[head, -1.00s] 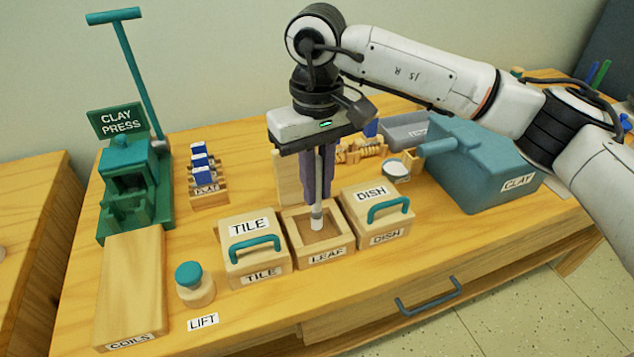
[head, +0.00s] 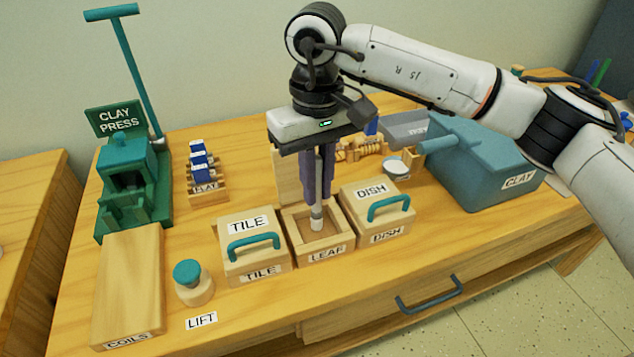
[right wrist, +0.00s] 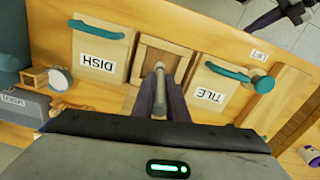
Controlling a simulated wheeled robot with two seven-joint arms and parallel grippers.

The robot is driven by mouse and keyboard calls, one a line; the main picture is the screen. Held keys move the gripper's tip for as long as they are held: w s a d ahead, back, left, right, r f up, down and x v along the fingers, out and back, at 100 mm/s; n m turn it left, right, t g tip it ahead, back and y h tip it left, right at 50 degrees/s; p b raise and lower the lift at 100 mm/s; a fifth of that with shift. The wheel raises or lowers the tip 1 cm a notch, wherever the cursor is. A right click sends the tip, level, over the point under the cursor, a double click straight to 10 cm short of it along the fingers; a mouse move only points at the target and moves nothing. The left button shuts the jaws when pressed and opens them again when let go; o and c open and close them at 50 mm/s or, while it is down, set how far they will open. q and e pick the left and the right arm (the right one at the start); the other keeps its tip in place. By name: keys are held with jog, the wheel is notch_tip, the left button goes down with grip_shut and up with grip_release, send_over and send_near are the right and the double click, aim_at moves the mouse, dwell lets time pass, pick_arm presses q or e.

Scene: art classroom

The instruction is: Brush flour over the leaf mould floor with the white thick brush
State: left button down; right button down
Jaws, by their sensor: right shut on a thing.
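The leaf mould (head: 327,252) is an open wooden box labelled LEAF, between the closed TILE and DISH boxes. It also shows in the right wrist view (right wrist: 154,45). My right gripper (head: 317,190) points down over it, shut on the brush (head: 317,215), which has a grey handle and a white thick tip. The brush is about upright, with its tip inside the mould opening, at or close to the floor; contact is hard to tell. A small cup of white flour (head: 397,168) stands behind the DISH box. My left gripper is not in view in the head view.
The TILE box (head: 254,262) and DISH box (head: 383,222) with teal handles flank the mould closely. A teal-lidded jar (head: 193,284), a green clay press (head: 130,190) and a coils board (head: 130,295) are left. A blue clay bin (head: 480,170) is right.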

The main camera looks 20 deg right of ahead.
jog(key=shift+f, duration=0.35)
jog(key=shift+a+f+b, duration=0.1)
jog(key=shift+a+b, duration=0.45)
jog(key=shift+a, duration=0.25)
dwell(0.4)
jog(key=shift+d, duration=0.2)
jog(key=shift+d, duration=0.45)
jog(key=shift+d, duration=0.1)
jog(key=shift+d, duration=0.3)
jog(key=shift+d+b, duration=0.2)
jog(key=shift+b, duration=0.1)
jog(key=shift+d, duration=0.25)
jog(key=shift+a, duration=0.2)
